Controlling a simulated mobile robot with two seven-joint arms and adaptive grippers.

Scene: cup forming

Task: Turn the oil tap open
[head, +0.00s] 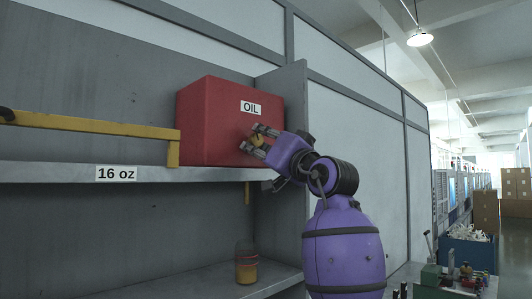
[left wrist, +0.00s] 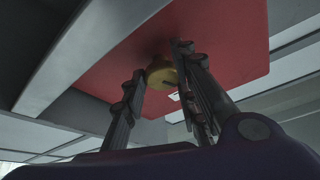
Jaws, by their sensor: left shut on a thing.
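The red oil box (head: 208,120), labelled OIL, stands on the grey shelf. It also shows in the left wrist view (left wrist: 235,45), seen from below. A small yellow tap (head: 257,139) is on the front of the box, partly hidden by my fingers; it shows as a yellow knob in the left wrist view (left wrist: 160,73). My left gripper (head: 261,141) is at the tap and shut on it, one finger on each side. The fingers also show in the left wrist view (left wrist: 161,80). My right gripper is not in view.
A bottle (head: 246,265) with amber liquid stands on the lower shelf, below the tap. A yellow bar (head: 90,123) runs along the upper shelf (head: 60,174) to the left. A vertical grey panel (head: 292,200) is close behind my arm. Small items stand at lower right.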

